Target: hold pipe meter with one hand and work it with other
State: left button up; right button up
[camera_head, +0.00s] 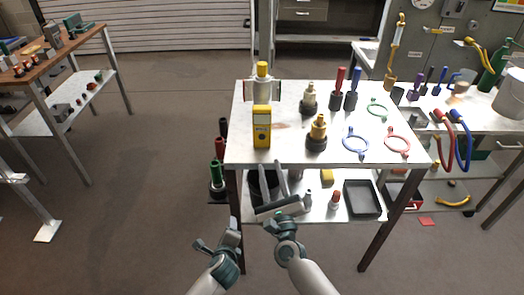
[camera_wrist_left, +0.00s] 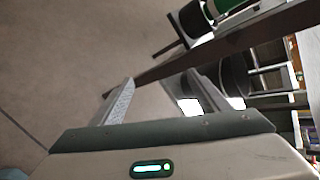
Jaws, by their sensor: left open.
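The yellow meter (camera_head: 262,127), a boxy handheld unit with a dark display, stands upright near the left front edge of the white worktable (camera_head: 290,153). I take it to be the pipe meter. My right gripper (camera_head: 273,174) is open and empty in front of the table, below the meter and apart from it. My left gripper (camera_head: 217,242) is low, left of the table's front leg. The left wrist view (camera_wrist_left: 165,90) shows its two fingers spread with nothing between them. The meter is not in that view.
Brass fittings (camera_head: 318,133), a blue ring tool (camera_head: 356,141) and a red ring tool (camera_head: 397,140) stand or lie on the tabletop. The lower shelf holds a dark tray (camera_head: 362,198). A green-and-black cylinder (camera_head: 216,174) is left of the table.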

pick_arm(q)
jog(key=w+d+r+m+t+y, duration=0.1)
jog(key=w+r+m+t, duration=0.15)
jog(key=r, duration=0.75)
jog(key=w+r+m+t+y, duration=0.1)
jog(key=w+r+m+y, duration=0.2)
jog(key=r, duration=0.7)
jog(key=m+t+h, duration=0.4)
jog(key=m+h, duration=0.1)
jog(key=m, duration=0.3)
send_near(262, 111)
notch_tip(262, 111, down, 3)
jog(key=s, duration=0.2)
jog(key=shift+s, duration=0.1)
jog(key=w, duration=1.7)
jog(key=shift+w+f, duration=0.1)
jog(key=shift+w, duration=0.15)
jog(key=c, duration=1.3)
pick_arm(e)
grip_shut()
